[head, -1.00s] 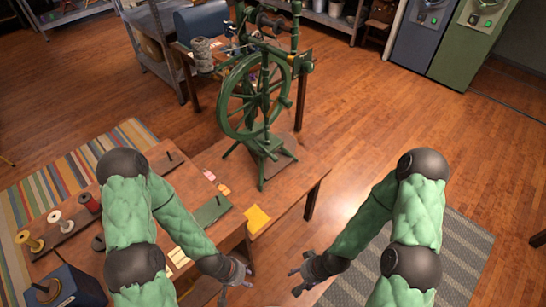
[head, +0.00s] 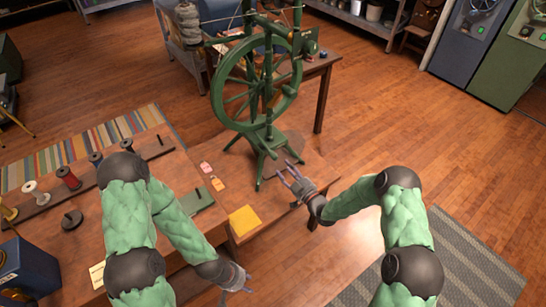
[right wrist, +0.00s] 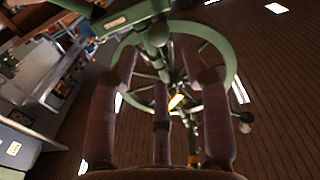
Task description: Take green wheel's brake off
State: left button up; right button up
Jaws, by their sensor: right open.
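The green spinning wheel (head: 257,85) stands upright on a low wooden table, on splayed green legs. Its rim and spokes also show in the right wrist view (right wrist: 222,62), beyond my fingers. The brake cannot be made out clearly. My right gripper (head: 290,175) is open and empty at the table's right edge, low and to the right of the wheel's legs, apart from them. In the right wrist view its fingers (right wrist: 165,95) are spread with nothing between them. My left gripper (head: 240,279) is low in front of the table, away from the wheel; its fingers are too small to judge.
Spools on a rack (head: 68,180) lie on the left table. A yellow cloth (head: 244,221), small coloured tags (head: 217,184) and a green board (head: 197,201) lie nearer the wheel. A grey striped rug (head: 450,260) covers clear floor at the right.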

aim_at(276, 159)
jog(key=b+x, duration=0.2)
jog(key=x, duration=0.6)
jog(key=shift+a+f, duration=0.1)
jog(key=shift+b+x, duration=0.35)
jog(key=shift+x, duration=0.55)
grip_shut()
